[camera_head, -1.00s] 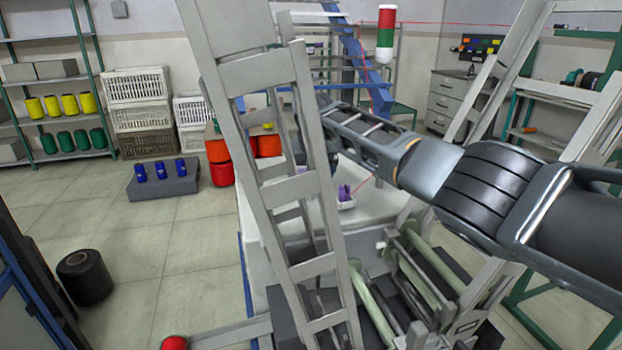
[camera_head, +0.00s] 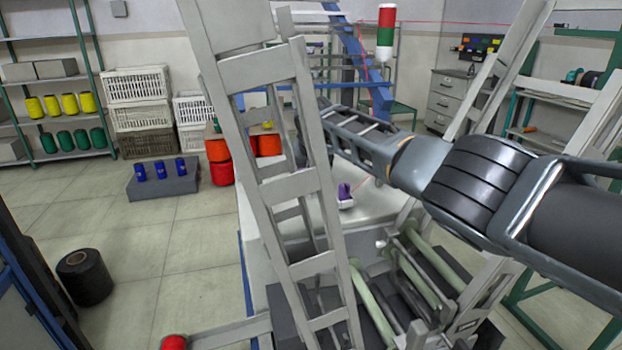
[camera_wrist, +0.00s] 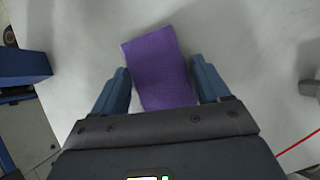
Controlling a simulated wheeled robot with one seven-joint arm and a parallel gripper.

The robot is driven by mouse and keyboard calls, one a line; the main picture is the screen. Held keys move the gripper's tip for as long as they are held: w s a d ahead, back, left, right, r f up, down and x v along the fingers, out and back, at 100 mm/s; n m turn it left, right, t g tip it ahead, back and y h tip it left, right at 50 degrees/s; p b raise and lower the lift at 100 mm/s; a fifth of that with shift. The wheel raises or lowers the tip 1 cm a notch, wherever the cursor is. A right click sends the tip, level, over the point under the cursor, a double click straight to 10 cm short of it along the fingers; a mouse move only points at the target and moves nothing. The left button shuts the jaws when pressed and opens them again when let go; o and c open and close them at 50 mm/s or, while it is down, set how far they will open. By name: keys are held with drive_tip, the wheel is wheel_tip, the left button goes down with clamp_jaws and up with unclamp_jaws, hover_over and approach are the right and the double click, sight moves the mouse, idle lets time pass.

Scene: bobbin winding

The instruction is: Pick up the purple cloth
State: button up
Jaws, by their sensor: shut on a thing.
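The purple cloth (camera_wrist: 160,72) shows in the wrist view as a flat purple piece between my two blue fingers. My gripper (camera_wrist: 161,80) is shut on it, with a finger along each side. The cloth reaches past the fingertips over a pale grey surface, and its near end is hidden by the gripper body. In the head view, my gripper is hidden behind the grey ladder-like frame. A small purple thing (camera_head: 344,191) shows there at a white tray (camera_head: 346,204) on the pale table; I cannot tell what it is.
The pale table (camera_head: 372,222) stands behind the grey machine frame (camera_head: 292,186), which rises close to my arm. Green rollers (camera_head: 430,275) lie low in front. Red-orange spools (camera_head: 220,172) stand behind the frame. A blue block (camera_wrist: 22,67) is left in the wrist view.

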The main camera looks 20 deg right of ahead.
drive_tip(key=shift+c, duration=0.5)
drive_tip(key=shift+r, duration=0.55)
drive_tip(key=r, duration=0.3)
drive_tip(key=shift+s+d+r+b, duration=0.15)
drive_tip(key=shift+s+d+b, duration=0.05)
drive_tip(key=shift+b, duration=0.15)
drive_tip(key=s+d+r, duration=0.1)
drive_tip(key=s+r, duration=0.1)
drive_tip(key=s, duration=0.1)
drive_tip(key=s+d+r, duration=0.2)
drive_tip(key=s, duration=0.1)
drive_tip(key=s+d+r+b, duration=0.1)
drive_tip(key=s+d+r, duration=0.1)
drive_tip(key=s, duration=0.2)
drive_tip(key=shift+r, duration=0.3)
